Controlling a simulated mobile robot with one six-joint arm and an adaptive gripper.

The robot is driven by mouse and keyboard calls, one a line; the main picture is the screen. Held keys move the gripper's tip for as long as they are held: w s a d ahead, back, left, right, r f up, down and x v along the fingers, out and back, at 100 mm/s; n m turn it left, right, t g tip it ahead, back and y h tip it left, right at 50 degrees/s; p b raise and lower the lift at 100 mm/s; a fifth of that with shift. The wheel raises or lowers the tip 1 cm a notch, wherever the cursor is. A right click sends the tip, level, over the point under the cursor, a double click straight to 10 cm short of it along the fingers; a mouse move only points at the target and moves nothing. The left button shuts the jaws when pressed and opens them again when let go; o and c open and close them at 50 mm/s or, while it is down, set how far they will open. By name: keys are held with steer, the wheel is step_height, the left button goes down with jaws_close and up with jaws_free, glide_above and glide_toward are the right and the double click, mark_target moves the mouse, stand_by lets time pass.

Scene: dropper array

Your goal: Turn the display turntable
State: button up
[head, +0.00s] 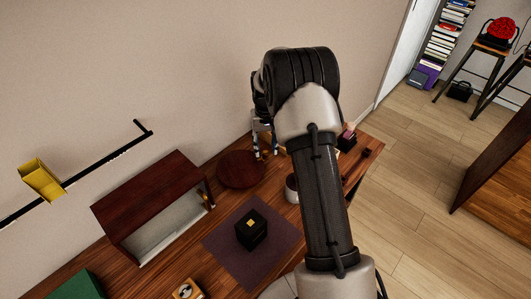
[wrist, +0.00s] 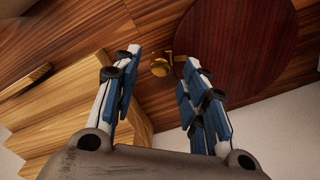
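The turntable is a dark red-brown round disc (head: 238,169) lying on the wooden table, behind the purple mat. In the wrist view the disc (wrist: 240,42) fills the upper right, with a small gold knob (wrist: 160,67) at its left edge. My gripper (head: 265,148) points down near the disc's right side. In the wrist view my gripper (wrist: 163,62) is open and empty, its two blue-padded fingers spread apart. The knob shows in the gap between the fingertips; I cannot tell whether either finger touches it. My arm hides part of the table to the right.
A dark wooden open-fronted box (head: 150,205) stands left of the disc. A black cube with a gold top (head: 251,230) sits on a purple mat (head: 285,235) in front. A pale cup (head: 291,190) stands close to my arm. A yellow holder (head: 41,180) hangs on a wall rail.

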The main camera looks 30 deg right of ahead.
steer(key=shift+f, duration=1.2)
steer(key=shift+c, duration=0.5)
jaws_close()
